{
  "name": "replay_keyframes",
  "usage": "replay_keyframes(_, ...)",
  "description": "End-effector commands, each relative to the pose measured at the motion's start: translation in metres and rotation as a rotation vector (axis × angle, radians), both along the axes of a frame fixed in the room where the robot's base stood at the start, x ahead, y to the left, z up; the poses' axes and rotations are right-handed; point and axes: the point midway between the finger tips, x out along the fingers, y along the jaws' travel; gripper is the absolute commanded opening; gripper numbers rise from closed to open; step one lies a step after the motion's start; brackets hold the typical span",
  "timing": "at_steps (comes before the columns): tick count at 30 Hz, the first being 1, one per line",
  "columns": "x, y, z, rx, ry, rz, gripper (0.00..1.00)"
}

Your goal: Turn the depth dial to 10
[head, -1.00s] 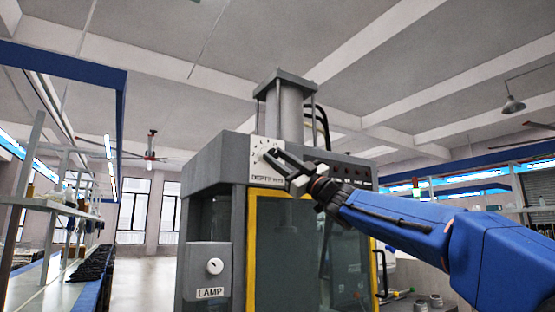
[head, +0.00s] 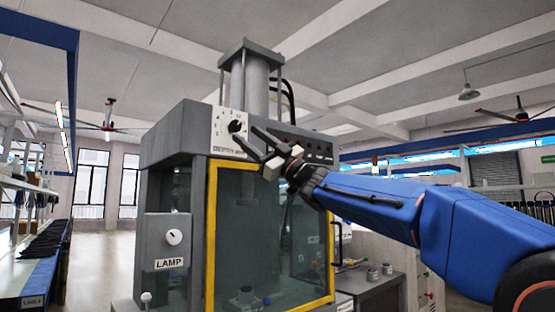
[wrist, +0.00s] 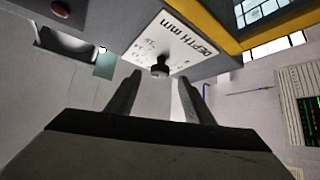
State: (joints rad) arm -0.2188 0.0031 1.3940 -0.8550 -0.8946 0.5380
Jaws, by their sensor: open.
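The depth dial is a black knob (head: 236,126) on a white scale plate (head: 227,124) high on the front of the grey machine. In the wrist view the knob (wrist: 160,68) stands out from the plate lettered "DEPTH mm" (wrist: 190,38). The scale numbers are too small and blurred to read, and I cannot tell which one the knob points to. My gripper (head: 244,134) is open and empty, just right of and below the knob. In the wrist view its fingertips (wrist: 159,77) lie either side of the knob, with the knob apparently beyond them and untouched.
A lamp dial (head: 173,237) sits on a panel at the machine's lower left. A yellow-framed glass door (head: 212,240) lies below the plate. A row of dark controls (head: 305,150) runs right of it. A grey cylinder (head: 250,85) stands on top. The air in front is open.

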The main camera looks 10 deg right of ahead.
Motion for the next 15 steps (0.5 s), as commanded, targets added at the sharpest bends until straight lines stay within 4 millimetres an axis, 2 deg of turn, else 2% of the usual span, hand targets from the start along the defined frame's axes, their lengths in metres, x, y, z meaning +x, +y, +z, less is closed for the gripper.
replay_keyframes(15,-0.039,-0.070,-0.062,0.000,0.001,-0.003,0.47)
